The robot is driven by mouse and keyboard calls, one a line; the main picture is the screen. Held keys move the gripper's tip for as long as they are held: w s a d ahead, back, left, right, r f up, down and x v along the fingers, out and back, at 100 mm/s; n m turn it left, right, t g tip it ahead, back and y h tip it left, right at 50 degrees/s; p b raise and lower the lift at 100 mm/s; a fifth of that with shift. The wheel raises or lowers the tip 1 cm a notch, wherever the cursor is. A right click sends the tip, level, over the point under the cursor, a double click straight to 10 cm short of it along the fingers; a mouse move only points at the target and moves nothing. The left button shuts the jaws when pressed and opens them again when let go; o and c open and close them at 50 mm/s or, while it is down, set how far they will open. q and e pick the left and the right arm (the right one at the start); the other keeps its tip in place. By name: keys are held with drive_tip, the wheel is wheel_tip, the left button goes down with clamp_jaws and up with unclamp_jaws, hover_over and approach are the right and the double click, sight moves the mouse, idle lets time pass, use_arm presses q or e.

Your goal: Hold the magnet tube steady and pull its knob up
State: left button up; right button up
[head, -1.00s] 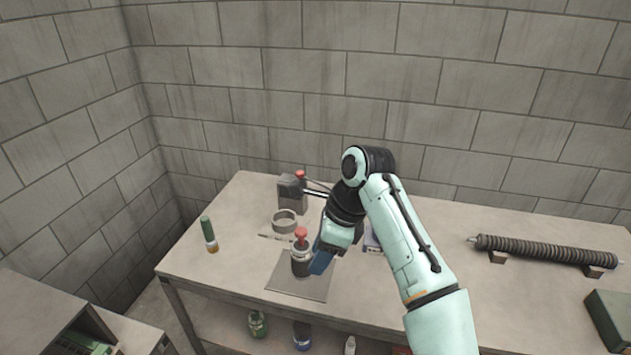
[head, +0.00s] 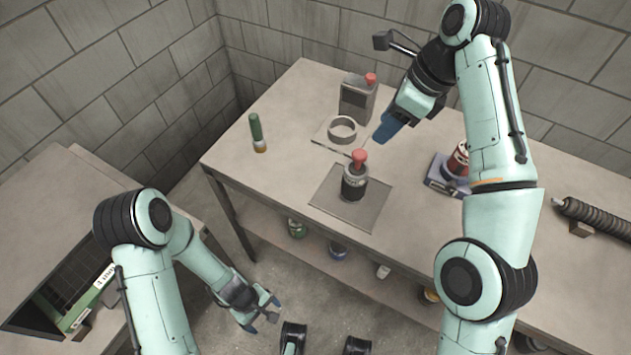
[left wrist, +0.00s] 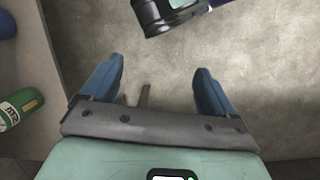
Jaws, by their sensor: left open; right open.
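The magnet tube (head: 354,186) is a dark upright cylinder with a red knob (head: 359,156) on top. It stands on a thin grey mat (head: 324,196) near the table's front edge. My right gripper (head: 386,130) is open, with blue fingers, behind and to the right of the tube, apart from it. My left gripper (head: 264,314) is low in front of the table, well apart from the tube. In the left wrist view its two blue fingers are spread wide with nothing between them (left wrist: 155,85).
Behind the tube are a grey ring (head: 343,130) and a grey block with a red top (head: 357,98). A red can (head: 459,158) is at the right.

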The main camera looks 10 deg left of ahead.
use_arm(q)
drive_tip(key=w+a+r+n+t+h, duration=0.1)
drive_tip(key=w+r+n+t, duration=0.2)
drive_tip(key=w+r, duration=0.3)
drive_tip(key=w+a+r+n+t+h, duration=0.1)
drive_tip(key=w+r+n+t, duration=0.3)
drive_tip(key=r, duration=0.7)
drive_tip(key=w+r+n+t+h, duration=0.1)
drive_tip(key=w+r+n+t, duration=0.3)
drive_tip(key=w+r+n, duration=0.3)
drive_tip(key=shift+w+a+r, duration=0.2)
drive_tip(key=shift+w+r, duration=0.25)
drive_tip(key=shift+w, duration=0.3)
drive_tip(key=shift+w+a+r, duration=0.2)
drive_tip(key=shift+w+r, duration=0.25)
drive_tip(key=shift+w, duration=0.25)
drive_tip(key=g+h, duration=0.2)
drive_tip(key=h, duration=0.3)
approach(359, 181)
wheel_tip(359, 181, down, 4)
drive_tip(key=w+a, duration=0.1)
drive_tip(key=w, duration=0.1)
drive_tip(key=x, duration=1.2)
drive_tip(key=shift+w+a, duration=0.15)
